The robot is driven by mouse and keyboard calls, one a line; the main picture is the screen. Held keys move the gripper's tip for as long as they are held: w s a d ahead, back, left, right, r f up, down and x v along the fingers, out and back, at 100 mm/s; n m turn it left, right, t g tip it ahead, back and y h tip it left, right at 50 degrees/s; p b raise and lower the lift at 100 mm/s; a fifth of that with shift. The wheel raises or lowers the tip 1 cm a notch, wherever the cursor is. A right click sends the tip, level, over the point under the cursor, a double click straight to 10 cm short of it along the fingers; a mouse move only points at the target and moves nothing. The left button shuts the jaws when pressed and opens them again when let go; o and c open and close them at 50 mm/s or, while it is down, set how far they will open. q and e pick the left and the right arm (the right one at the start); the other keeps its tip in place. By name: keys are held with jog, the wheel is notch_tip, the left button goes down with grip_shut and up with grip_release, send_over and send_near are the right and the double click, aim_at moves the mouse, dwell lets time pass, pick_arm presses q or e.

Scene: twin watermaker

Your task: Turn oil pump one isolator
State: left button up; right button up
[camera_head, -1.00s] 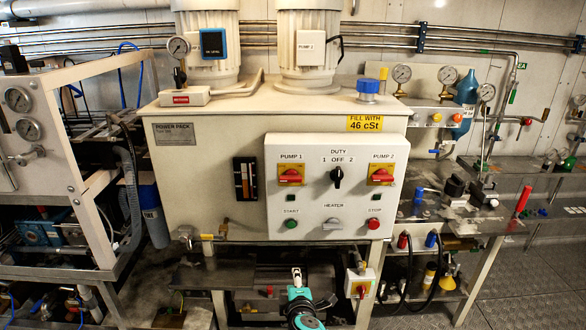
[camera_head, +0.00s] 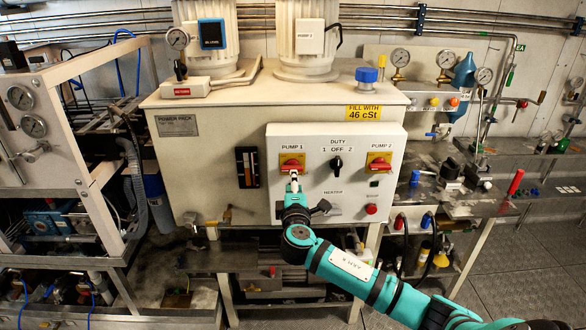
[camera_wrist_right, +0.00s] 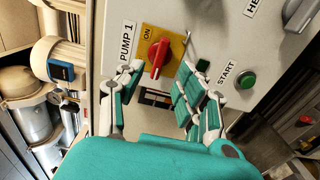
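The pump 1 isolator (camera_head: 292,163) is a red rotary handle on a yellow plate, at the upper left of the white control panel (camera_head: 336,218). My right gripper (camera_head: 293,179) is just below and in front of it in the head view. In the right wrist view the red handle (camera_wrist_right: 158,58) is ahead, between the fingertips of my right gripper (camera_wrist_right: 157,78). The fingers are spread and look apart from the handle. An ON mark shows on the yellow plate (camera_wrist_right: 176,45). My left gripper is not in view.
The pump 2 isolator (camera_head: 380,163) and the black duty switch (camera_head: 337,163) are to the right on the panel. The green start button (camera_wrist_right: 246,81) is near the right finger in the wrist view. A red stop button (camera_head: 371,209) is lower right.

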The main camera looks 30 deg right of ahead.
aim_at(292, 168)
jog(key=p+x, duration=0.1)
jog(key=x, duration=0.4)
jog(key=shift+w+d, duration=0.15)
jog(key=shift+w, duration=0.25)
jog(key=shift+c, duration=0.4)
grip_shut()
